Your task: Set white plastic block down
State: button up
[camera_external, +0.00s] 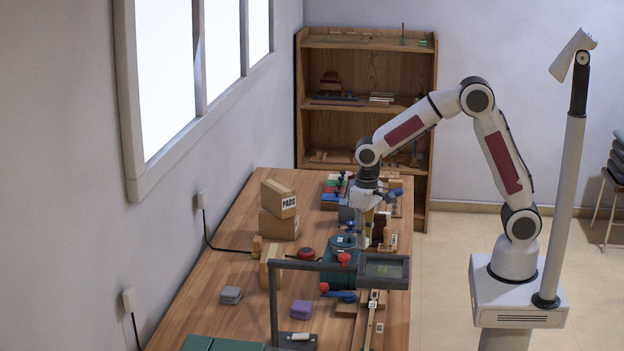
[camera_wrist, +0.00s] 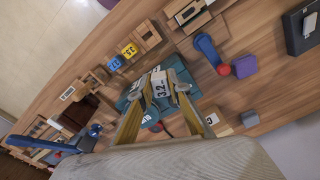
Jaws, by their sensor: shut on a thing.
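My gripper (camera_wrist: 168,88) is shut on a white block (camera_wrist: 160,86) with a dark marking that looks like "3.2". The block sits between the two fingertips in the wrist view. In the outside view my gripper (camera_external: 367,238) points down over the far right part of the table, close behind a teal machine (camera_external: 340,262). The block cannot be made out there. In the wrist view the teal machine (camera_wrist: 180,72) shows behind the block; I cannot tell whether they touch.
Brown boxes (camera_external: 279,208) stand to the left on the wooden table (camera_external: 224,270). A grey framed stand (camera_external: 335,266), a purple block (camera_external: 301,309) and a grey block (camera_external: 231,295) are nearer the camera. Yellow and blue tags (camera_wrist: 129,51) lie near wooden pieces. Bare table shows between the grey and purple blocks.

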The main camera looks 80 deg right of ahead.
jog(key=s+f+n, duration=0.1)
jog(key=s+n, duration=0.1)
jog(key=n, duration=0.9)
jog(key=s+f+n, duration=0.1)
jog(key=s+n, duration=0.2)
jog(key=n, duration=0.8)
jog(key=shift+s+f+n, duration=0.2)
jog(key=shift+s+n, duration=0.15)
jog(key=shift+n, duration=0.05)
jog(key=shift+f, duration=0.1)
jog(key=shift+f, duration=2.4)
jog(key=shift+f, duration=0.1)
jog(key=shift+f, duration=2.2)
jog(key=shift+f, duration=0.2)
